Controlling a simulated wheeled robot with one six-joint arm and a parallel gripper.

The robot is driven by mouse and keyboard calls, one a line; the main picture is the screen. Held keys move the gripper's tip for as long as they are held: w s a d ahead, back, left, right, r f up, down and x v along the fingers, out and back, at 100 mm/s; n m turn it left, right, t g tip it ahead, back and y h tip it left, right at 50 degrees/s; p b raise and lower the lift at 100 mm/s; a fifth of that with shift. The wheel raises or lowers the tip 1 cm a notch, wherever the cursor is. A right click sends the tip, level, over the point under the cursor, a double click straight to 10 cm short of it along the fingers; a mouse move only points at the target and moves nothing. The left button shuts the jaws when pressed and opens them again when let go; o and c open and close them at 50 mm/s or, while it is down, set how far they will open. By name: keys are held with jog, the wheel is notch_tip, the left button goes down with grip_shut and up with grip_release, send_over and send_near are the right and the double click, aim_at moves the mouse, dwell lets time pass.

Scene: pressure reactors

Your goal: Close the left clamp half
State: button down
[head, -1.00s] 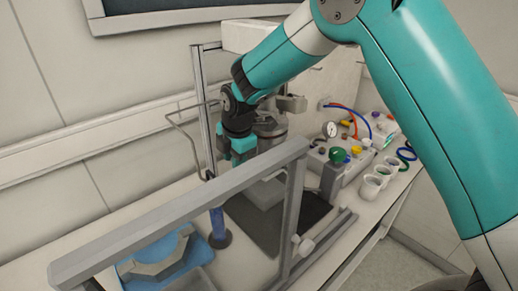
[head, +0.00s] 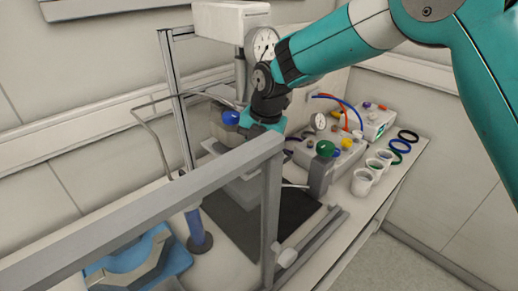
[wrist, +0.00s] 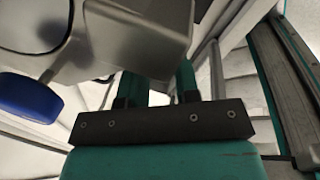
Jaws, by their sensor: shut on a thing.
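My gripper (head: 266,124) is at the reactor under the white stand head, in the middle of the head view. In the wrist view its two teal fingers (wrist: 159,88) reach up to a grey metal part, which looks like the clamp half (wrist: 140,30). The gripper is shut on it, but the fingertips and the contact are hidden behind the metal. A blue knob (wrist: 28,103) sits beside this part, and it also shows left of the gripper in the head view (head: 231,117). The reactor vessel and the other clamp half are mostly hidden behind my gripper.
A grey frame bar (head: 175,200) crosses in front of the reactor. A dial gauge (head: 263,44) is just above my wrist. A bent metal rod (head: 150,125) stands left.

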jog(key=shift+w+d+r, duration=0.25)
jog(key=shift+w, duration=0.2)
jog(key=c, duration=0.9)
grip_release()
jog(key=shift+d, duration=0.1)
jog(key=shift+s+f, duration=0.1)
jog(key=d+r+b, duration=0.1)
jog(key=r, duration=0.4)
jog(key=s+d+r+b, duration=0.1)
jog(key=r, duration=0.5)
jog(key=d+r+b, duration=0.1)
jog(key=r, duration=0.5)
jog(key=shift+s, duration=0.25)
